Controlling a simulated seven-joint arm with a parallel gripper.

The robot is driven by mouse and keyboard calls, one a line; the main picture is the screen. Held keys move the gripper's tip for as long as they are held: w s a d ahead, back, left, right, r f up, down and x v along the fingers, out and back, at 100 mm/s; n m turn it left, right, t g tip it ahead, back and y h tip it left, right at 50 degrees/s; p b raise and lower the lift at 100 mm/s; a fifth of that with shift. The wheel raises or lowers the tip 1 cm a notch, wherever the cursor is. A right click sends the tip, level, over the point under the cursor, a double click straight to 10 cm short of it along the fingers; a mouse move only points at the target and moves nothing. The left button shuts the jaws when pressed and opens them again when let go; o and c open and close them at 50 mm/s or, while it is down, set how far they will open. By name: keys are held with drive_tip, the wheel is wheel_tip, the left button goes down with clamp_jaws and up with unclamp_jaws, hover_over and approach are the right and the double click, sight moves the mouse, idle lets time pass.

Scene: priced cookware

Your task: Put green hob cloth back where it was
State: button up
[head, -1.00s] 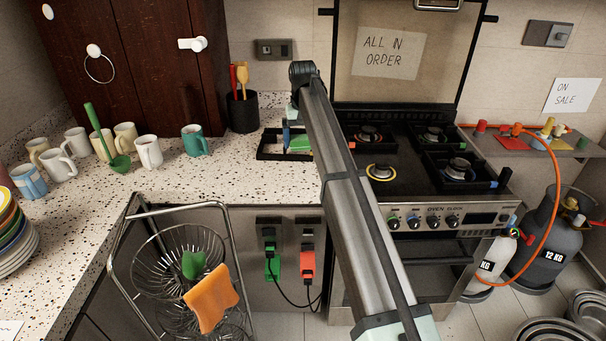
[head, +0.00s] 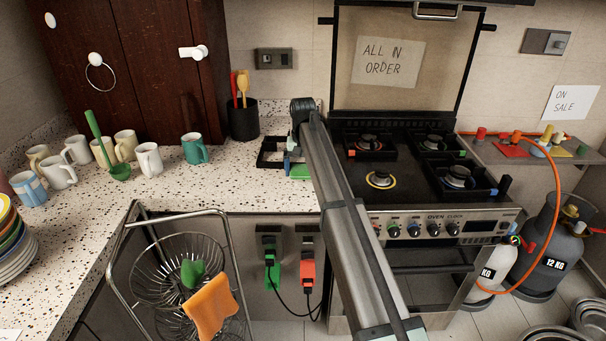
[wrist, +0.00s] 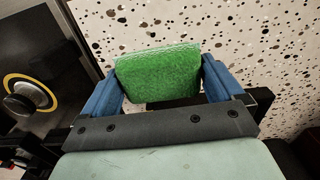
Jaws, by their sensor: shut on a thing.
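The green hob cloth (wrist: 158,72) is a small textured green block between the two blue fingers of my gripper (wrist: 161,88) in the wrist view. My gripper is shut on it. In the head view the cloth (head: 300,171) shows low beside my gripper (head: 292,165), over the speckled counter (head: 240,185) just left of the hob (head: 400,180). I cannot tell whether the cloth touches the counter. My arm hides part of the area between counter and hob.
A black pan support (head: 268,162) lies on the counter behind the cloth. A black utensil pot (head: 243,121) and a teal mug (head: 194,148) stand to the left. A wire basket rack with an orange cloth (head: 210,306) is in front. The counter's front part is clear.

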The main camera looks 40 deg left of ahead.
sight(303, 167)
drive_tip(key=shift+f, duration=1)
drive_tip(key=shift+f, duration=0.1)
drive_tip(key=o, duration=0.6)
drive_tip(key=shift+o, duration=0.2)
wheel_tip(303, 167, up, 12)
drive_tip(key=shift+r, duration=0.1)
